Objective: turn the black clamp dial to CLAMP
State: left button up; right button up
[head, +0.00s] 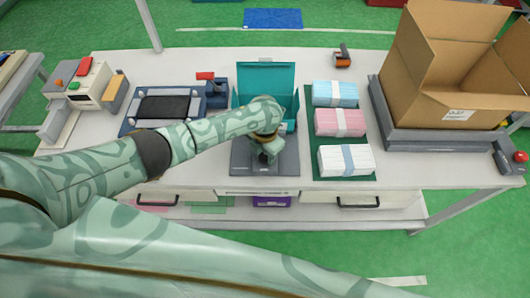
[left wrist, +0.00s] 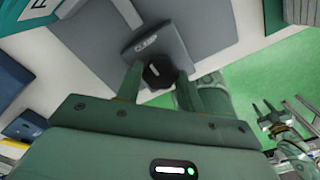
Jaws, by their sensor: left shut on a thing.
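The black clamp dial (left wrist: 158,73) is a faceted knob with a white pointer line, on a grey plate (left wrist: 178,48) that bears the word CLAMP. The pointer lies roughly toward the printed word; I cannot tell if it lines up exactly. My left gripper (left wrist: 158,84) is shut on the dial, one finger on each side. In the head view my left gripper (head: 268,154) is over the grey base (head: 287,166) in front of the teal box, and my arm hides the dial. My right gripper (left wrist: 264,110) shows small in the left wrist view, empty, its fingers apart.
The open teal box (head: 283,78) stands just behind. To the right, blue, pink and white mask packs (head: 340,122) lie on a green mat (head: 369,151), with a large cardboard box (head: 445,70) beyond. A dark blue fixture (head: 215,91) is at left.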

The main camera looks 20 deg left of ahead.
aim_at(265, 155)
dwell(0.3)
pick_arm(q)
jog(key=o, duration=1)
notch_tip(265, 155, up, 16)
jog(key=p, duration=0.5)
jog(key=shift+r+p, duration=0.2)
jog(key=shift+p, duration=0.1)
